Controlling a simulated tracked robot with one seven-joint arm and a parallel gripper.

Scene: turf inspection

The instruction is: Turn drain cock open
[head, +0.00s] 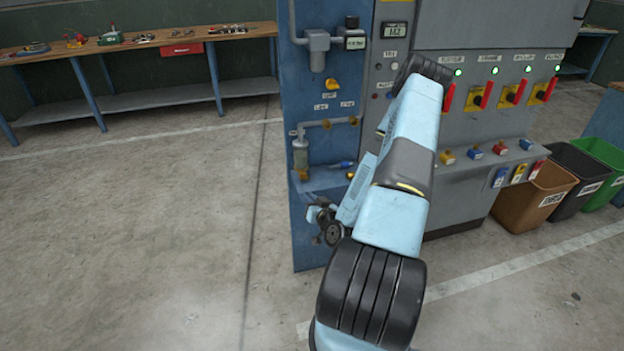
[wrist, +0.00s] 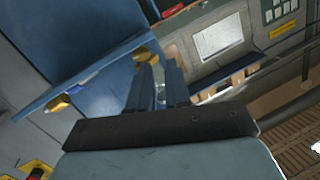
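The drain cock is hard to single out. In the head view, a clear filter bowl (head: 301,153) with a brass-coloured lower end (head: 303,174) hangs at the lower left of the blue panel (head: 310,245). A blue-handled part (head: 342,165) lies to its right, partly behind my arm. In the wrist view, the two fingers of my gripper (wrist: 158,85) stand apart with a gap and nothing clearly held. A brass-yellow piece (wrist: 146,52) shows near their tips; I cannot tell if they touch it.
My arm hides part of the grey control cabinet (head: 490,120) with red-handled switches. A yellow valve knob (head: 332,84) is higher on the panel. Bins (head: 545,192) stand at the right; a workbench (head: 140,42) is at the back left. The floor at left is clear.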

